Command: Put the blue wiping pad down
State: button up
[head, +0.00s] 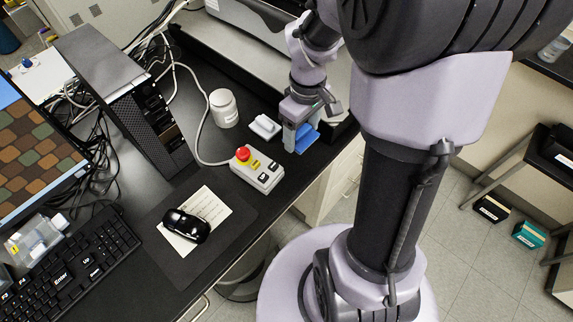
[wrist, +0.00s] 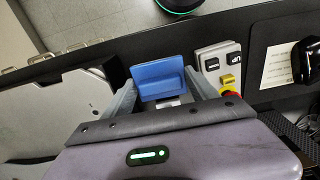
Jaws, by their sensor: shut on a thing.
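The blue wiping pad (head: 306,139) is between the fingers of my gripper (head: 298,135), at the front edge of the black bench. In the wrist view the blue pad (wrist: 158,79) sits between the two grey fingers of my gripper (wrist: 160,97), which is shut on it. The pad's blue face shows, and a pale part shows behind it. The head view does not clearly show whether the pad touches the bench top.
A control box with a red button (head: 257,170) stands just left of my gripper. A small white block (head: 265,127) and a white jar (head: 223,108) stand behind it. A mouse (head: 186,226), keyboard (head: 70,262) and computer tower (head: 130,100) are further left.

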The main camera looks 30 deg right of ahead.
aim_at(303, 131)
notch_tip(303, 131, down, 7)
jog(key=shift+w+d+f+b, duration=0.1)
jog(key=shift+w+d+b, duration=0.05)
jog(key=shift+b, duration=1.1)
jog(key=o, duration=1.6)
jog(key=shift+f, duration=0.1)
notch_tip(303, 131, up, 12)
jog(key=p, duration=0.5)
jog(key=shift+f, duration=0.2)
jog(key=r, duration=0.1)
jog(key=a+r, duration=0.1)
jog(key=r, duration=0.1)
jog(key=shift+s+a+m+t, duration=0.25)
jog(key=shift+s+m+t, duration=0.05)
jog(key=shift+m, duration=0.1)
jog(key=s+a+r+m+t+y, duration=0.1)
jog(key=s+a+r+m+t, duration=0.4)
jog(key=a, duration=0.8)
jog(key=s+r+m, duration=0.2)
jog(key=s+r, duration=0.2)
jog(key=s, duration=0.1)
jog(key=shift+s+r+m+y, duration=0.3)
jog(key=shift+s+r+y, duration=0.1)
